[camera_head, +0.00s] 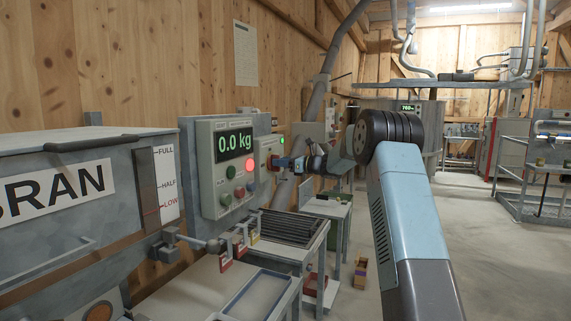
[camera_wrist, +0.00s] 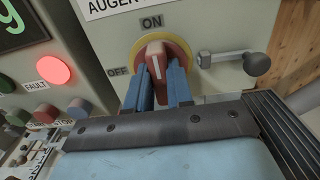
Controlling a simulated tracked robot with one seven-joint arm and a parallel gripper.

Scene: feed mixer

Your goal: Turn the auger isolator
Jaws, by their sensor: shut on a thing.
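The auger isolator is a red rotary handle (camera_wrist: 153,60) with a white line, on a yellow disc (camera_wrist: 138,58) on a pale grey box. In the wrist view ON is printed above it and OFF to its left. The white line stands nearly upright, towards ON. My gripper (camera_wrist: 158,80) has its two blue fingers shut on the red handle, one on each side. In the head view my gripper (camera_head: 285,162) reaches left to the small isolator box (camera_head: 266,150), and the handle is hidden there.
A scale panel (camera_head: 228,165) reading 0.0 kg, with a lit red FAULT lamp (camera_wrist: 53,69), stands left of the isolator. A bolt with a dark ball knob (camera_wrist: 257,63) sticks out right of the handle. The BRAN bin (camera_head: 60,190) is at left; the floor at right is open.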

